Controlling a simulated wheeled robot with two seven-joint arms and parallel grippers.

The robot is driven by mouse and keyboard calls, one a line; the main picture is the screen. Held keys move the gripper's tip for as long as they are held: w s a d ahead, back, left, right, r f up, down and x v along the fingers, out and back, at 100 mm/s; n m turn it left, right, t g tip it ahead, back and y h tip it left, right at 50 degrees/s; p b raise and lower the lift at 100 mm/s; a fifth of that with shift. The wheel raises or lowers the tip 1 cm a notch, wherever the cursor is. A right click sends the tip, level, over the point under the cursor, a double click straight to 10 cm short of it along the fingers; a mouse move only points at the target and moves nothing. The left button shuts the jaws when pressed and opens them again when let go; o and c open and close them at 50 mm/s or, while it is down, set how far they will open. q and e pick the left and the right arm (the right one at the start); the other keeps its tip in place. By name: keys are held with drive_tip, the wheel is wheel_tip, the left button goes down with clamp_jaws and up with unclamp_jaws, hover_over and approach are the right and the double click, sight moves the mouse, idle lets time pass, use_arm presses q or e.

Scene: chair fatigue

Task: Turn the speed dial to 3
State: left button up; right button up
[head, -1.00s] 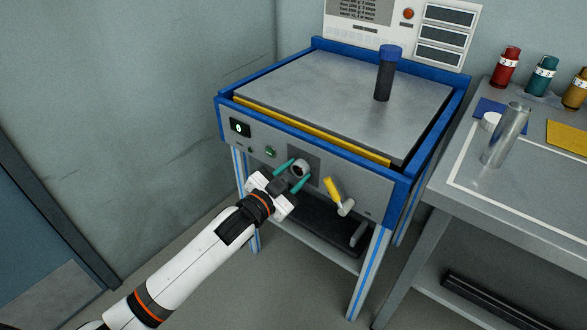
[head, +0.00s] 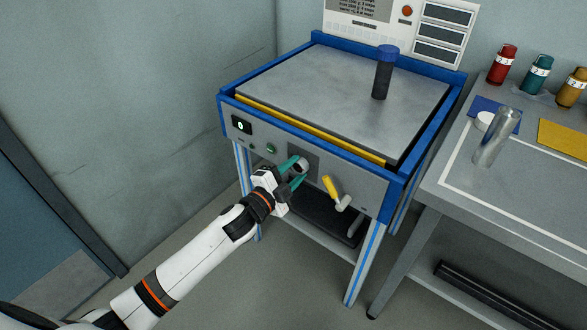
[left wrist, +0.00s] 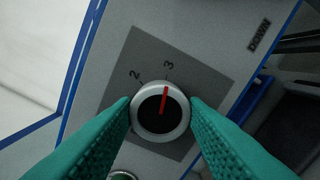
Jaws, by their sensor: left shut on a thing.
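The speed dial (left wrist: 158,124) is a round knob with a silver rim, a black face and a red pointer line, on a dark grey plate (left wrist: 200,75). In the left wrist view the red line points at or very near the printed 3 (left wrist: 169,64); the 2 (left wrist: 134,74) is to its left. My left gripper (head: 298,172) is shut on the dial, a green finger on each side of its rim. In the head view the dial (head: 301,165) sits on the machine's front panel, partly hidden by the fingers. My right gripper is not in view.
A yellow-handled lever (head: 332,187) sticks out right of the dial. A small display (head: 241,125) and a green button (head: 271,148) are to its left. A dark blue-capped cylinder (head: 382,75) stands on the machine's plate. A side table (head: 450,160) stands at the right.

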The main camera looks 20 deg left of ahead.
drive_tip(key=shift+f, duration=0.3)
use_arm(q)
drive_tip(key=o, duration=1)
drive_tip(key=shift+s, duration=0.3)
drive_tip(key=shift+p+v, duration=0.45)
drive_tip(key=shift+v, duration=5.25)
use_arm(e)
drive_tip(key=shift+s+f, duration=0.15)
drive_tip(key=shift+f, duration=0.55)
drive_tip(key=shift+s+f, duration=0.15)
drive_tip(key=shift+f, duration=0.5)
